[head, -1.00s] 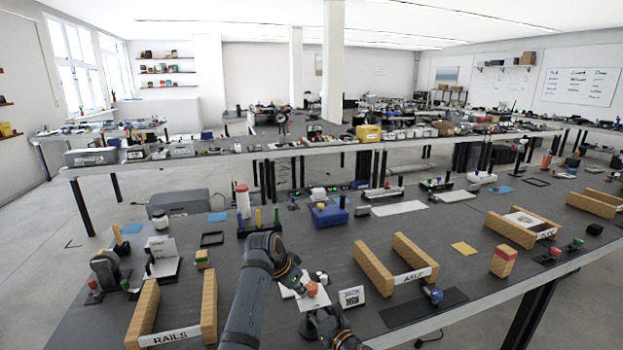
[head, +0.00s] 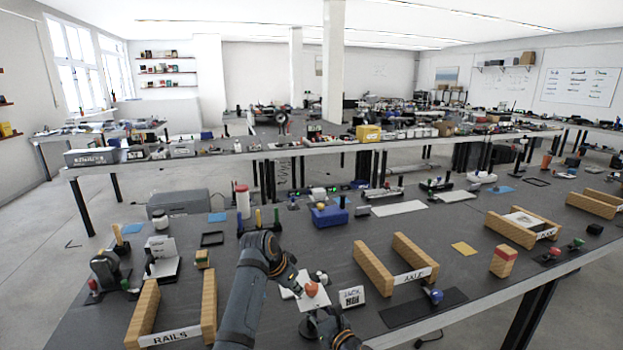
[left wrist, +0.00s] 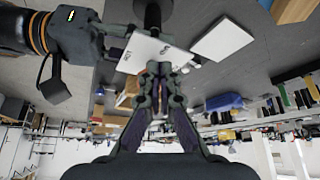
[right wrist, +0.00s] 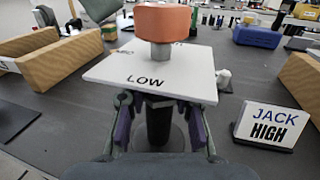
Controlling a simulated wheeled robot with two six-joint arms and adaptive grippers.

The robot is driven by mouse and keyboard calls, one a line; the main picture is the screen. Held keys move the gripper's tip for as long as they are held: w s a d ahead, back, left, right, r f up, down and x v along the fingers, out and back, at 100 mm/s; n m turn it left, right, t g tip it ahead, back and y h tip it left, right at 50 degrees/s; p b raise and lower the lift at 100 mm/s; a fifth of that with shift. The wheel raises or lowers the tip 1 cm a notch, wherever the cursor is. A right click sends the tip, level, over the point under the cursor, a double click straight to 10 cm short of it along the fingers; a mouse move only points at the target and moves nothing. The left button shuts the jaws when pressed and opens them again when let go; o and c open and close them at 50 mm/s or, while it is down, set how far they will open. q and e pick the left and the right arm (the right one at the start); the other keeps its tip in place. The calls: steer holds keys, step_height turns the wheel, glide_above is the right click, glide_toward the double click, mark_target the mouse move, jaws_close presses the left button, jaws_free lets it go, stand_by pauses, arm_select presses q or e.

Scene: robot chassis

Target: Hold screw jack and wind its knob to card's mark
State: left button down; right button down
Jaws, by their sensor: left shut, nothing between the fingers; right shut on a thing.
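The screw jack has an orange knob (head: 311,289) above a white square plate (head: 312,301), on a dark column (right wrist: 158,122). In the right wrist view the plate (right wrist: 150,72) reads LOW on its near edge. The card (head: 351,297) stands right of the jack and reads JACK HIGH in the right wrist view (right wrist: 271,125). My right gripper (right wrist: 160,112) is shut on the jack's column below the plate. My left gripper (left wrist: 157,72) is shut and empty close to the plate.
Wooden rails (head: 142,312) stand to the left, and an AXLE rail pair (head: 374,268) to the right. A blue box (head: 329,216) and a rack of coloured handles (head: 258,222) stand behind. Dark table is clear between the jack and the blue box.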

arm_select(q)
step_height(320, 180, up, 6)
steer(key=shift+f, duration=0.1)
stand_by(0.4)
steer(key=shift+s+d+f, duration=0.2)
steer(key=shift+d+f, duration=0.05)
steer(key=shift+f, duration=0.75)
steer(key=shift+s+d+f, duration=0.2)
steer(key=shift+d+f, duration=0.05)
steer(key=shift+f, duration=0.75)
steer(key=shift+s+d+f, duration=0.2)
steer(key=shift+d+f, duration=0.05)
steer(key=shift+f, duration=0.75)
steer(key=shift+w+d, duration=0.15)
steer(key=shift+w, duration=0.15)
steer(key=shift+w+a+r, duration=0.1)
steer(key=shift+w+a, duration=0.25)
steer(key=shift+w, duration=0.05)
